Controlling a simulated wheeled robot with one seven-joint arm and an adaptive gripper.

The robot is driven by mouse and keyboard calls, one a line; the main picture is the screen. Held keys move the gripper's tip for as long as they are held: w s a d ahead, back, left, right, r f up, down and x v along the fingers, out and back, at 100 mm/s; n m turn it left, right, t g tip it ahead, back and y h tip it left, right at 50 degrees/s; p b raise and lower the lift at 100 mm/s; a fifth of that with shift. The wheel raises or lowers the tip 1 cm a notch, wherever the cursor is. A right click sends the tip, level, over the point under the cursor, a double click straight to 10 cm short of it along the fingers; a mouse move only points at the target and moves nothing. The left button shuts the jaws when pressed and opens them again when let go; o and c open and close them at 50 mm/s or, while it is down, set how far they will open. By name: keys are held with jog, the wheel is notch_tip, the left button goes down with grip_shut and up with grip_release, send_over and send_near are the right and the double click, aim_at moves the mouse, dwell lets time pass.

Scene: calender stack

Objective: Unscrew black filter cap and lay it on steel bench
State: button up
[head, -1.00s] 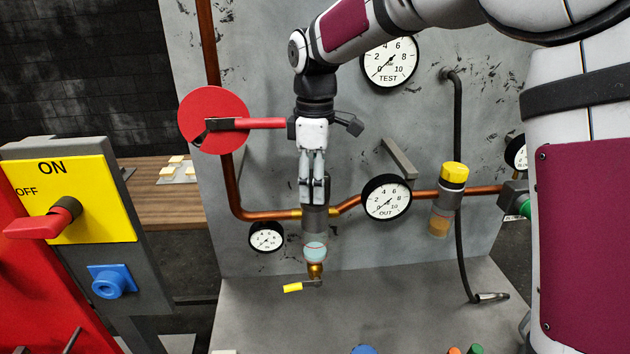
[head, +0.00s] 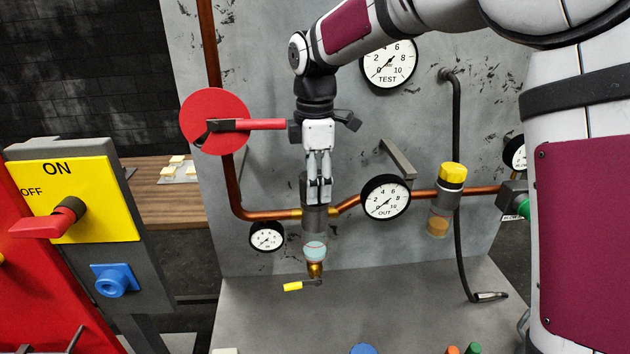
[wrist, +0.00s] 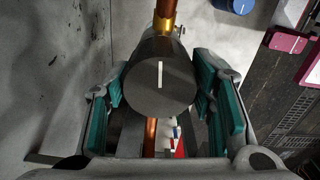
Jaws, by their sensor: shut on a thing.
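The black filter cap (wrist: 160,82) is a dark cylinder with a white line on its top, between my teal finger pads in the wrist view. My gripper (head: 319,198) points down over the left filter and is shut on the cap. In the head view a dark part of the cap (head: 303,188) shows left of the fingers. Below is the grey filter body (head: 315,222) with a clear bowl (head: 314,250). I cannot tell whether cap and body are apart. The steel bench (head: 270,325) lies below, with its middle bare.
A copper pipe (head: 265,214) runs through the filter. The OUT gauge (head: 385,198) and a yellow-capped filter (head: 452,174) are to the right. A red disc (head: 214,122) is left of my wrist. A yellow-handled drain valve (head: 294,286) hangs under the bowl.

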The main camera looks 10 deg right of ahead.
jog(key=shift+f, duration=0.1)
jog(key=shift+s+n, duration=0.1)
jog(key=shift+n, duration=1)
jog(key=o, duration=1.3)
jog(key=shift+c, duration=0.2)
